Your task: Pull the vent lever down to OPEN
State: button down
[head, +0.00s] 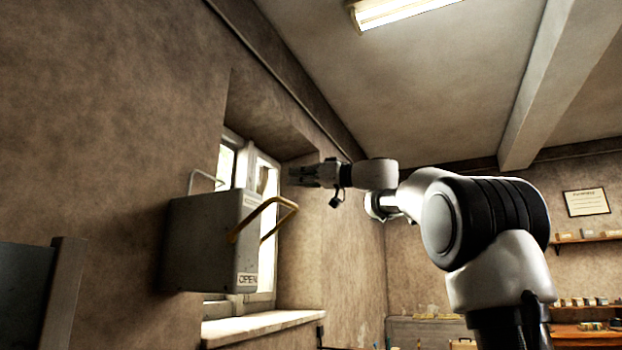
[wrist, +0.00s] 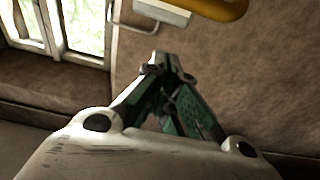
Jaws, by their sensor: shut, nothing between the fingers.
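The vent lever is a yellow U-shaped bar (head: 268,209) on the side of a grey box (head: 203,243) on the wall. It slants up and outward from the box. An OPEN label (head: 247,281) sits low on the box, below the lever. My gripper (head: 293,176) is a little above the lever's outer end in the head view, fingers pointing left. In the wrist view my gripper (wrist: 165,62) has its fingertips together and empty. The lever's yellow bar (wrist: 217,8) crosses the top edge there, apart from the fingertips, with most of it out of frame.
A window (head: 266,178) in a deep recess lies behind the box, with a pale sill (head: 262,326) below. A thin metal loop (head: 207,179) stands on the box's far side. Shelves (head: 590,238) hang on the far right wall. The space right of the lever looks free.

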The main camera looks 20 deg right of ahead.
jog(key=f, duration=0.1)
jog(key=a+f, duration=0.1)
jog(key=w+f, duration=0.1)
jog(key=shift+w+a+f, duration=0.1)
jog(key=shift+a+f, duration=0.05)
jog(key=shift+f, duration=0.15)
jog(key=shift+f, duration=0.1)
dwell(0.3)
